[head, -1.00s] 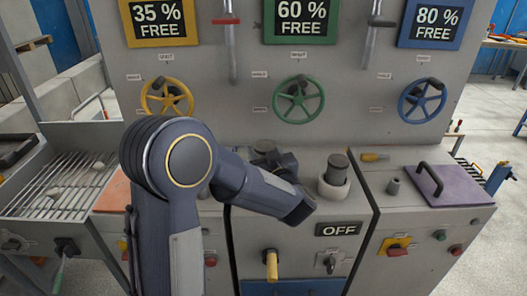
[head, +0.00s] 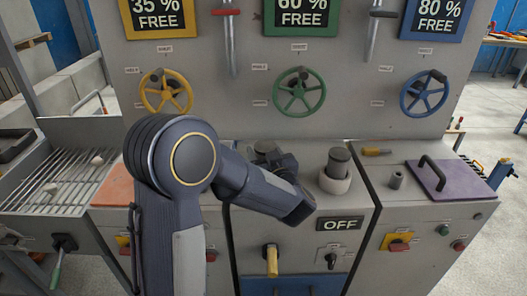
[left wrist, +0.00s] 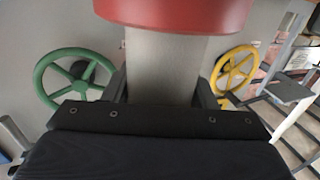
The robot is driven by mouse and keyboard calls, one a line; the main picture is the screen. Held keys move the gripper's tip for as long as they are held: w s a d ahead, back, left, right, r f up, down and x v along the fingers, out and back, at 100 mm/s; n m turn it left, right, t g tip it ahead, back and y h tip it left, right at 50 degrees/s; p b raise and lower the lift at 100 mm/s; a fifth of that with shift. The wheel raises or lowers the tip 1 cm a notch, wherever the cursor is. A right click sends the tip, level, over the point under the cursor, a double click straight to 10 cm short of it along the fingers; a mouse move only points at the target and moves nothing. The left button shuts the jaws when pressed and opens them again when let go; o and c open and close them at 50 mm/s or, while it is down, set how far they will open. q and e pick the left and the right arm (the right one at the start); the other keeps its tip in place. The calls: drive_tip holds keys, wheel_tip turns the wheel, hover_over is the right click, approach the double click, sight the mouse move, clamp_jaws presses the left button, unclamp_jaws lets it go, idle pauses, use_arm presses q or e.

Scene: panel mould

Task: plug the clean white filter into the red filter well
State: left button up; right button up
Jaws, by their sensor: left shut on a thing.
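My left arm (head: 178,190) comes in from the lower left, and its gripper (head: 268,150) is mostly hidden behind my wrist over the middle console. In the left wrist view, my left gripper (left wrist: 165,88) is shut on a pale grey-white cylinder, which I take for the white filter (left wrist: 165,70). A wider red round piece (left wrist: 172,12) meets the cylinder's end at the top edge. I cannot tell if it is the red filter well or part of the filter. No red well shows in the head view, where my arm hides part of the console top.
A white collar (head: 335,183) with a dark-topped cylinder (head: 339,160) in it stands right of my wrist. Yellow (head: 166,93), green (head: 299,92) and blue (head: 424,94) handwheels line the back panel.

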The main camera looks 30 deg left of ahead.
use_arm(q)
drive_tip(key=shift+f+b, duration=0.55)
drive_tip(key=shift+f, duration=0.25)
drive_tip(key=o, duration=1.1)
drive_tip(key=b+v, duration=0.1)
drive_tip(key=v, duration=0.7)
